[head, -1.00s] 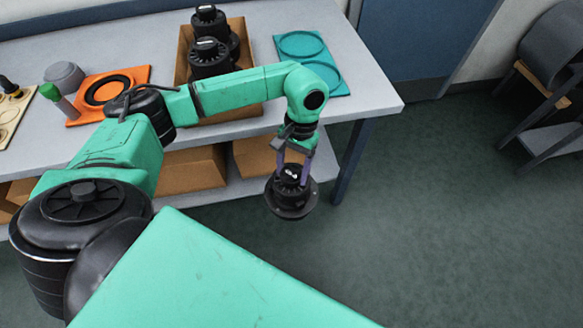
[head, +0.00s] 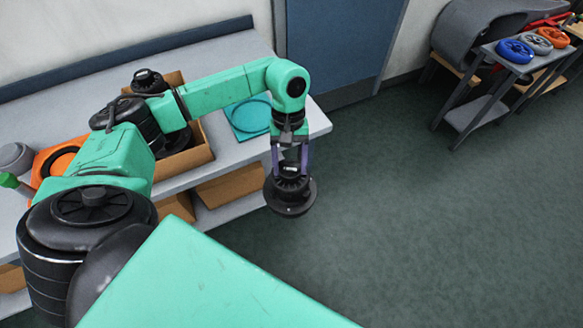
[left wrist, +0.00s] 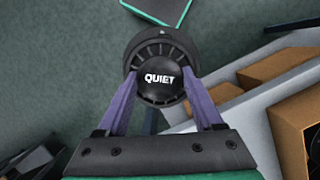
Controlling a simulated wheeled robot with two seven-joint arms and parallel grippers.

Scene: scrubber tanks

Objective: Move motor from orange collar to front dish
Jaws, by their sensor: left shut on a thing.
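My left gripper (head: 291,160) is shut on a black motor (head: 290,194) with a wide round flange. It holds the motor upright in the air, over open floor just right of the long bench. In the left wrist view, the motor's cap (left wrist: 160,78) reads "QUIET" and sits between the purple fingers. An orange ring (head: 553,37) lies on a small table at the far right, beside a grey ring (head: 538,44) and a blue ring (head: 514,51). I cannot tell which round recess is the front dish. A teal tray (head: 237,134) with a round recess lies on the bench, partly behind my arm. My right gripper is not in view.
The grey bench (head: 314,125) holds an open cardboard box (head: 200,153) with a black motor (head: 150,82), and an orange plate (head: 42,160) with a dark ring.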

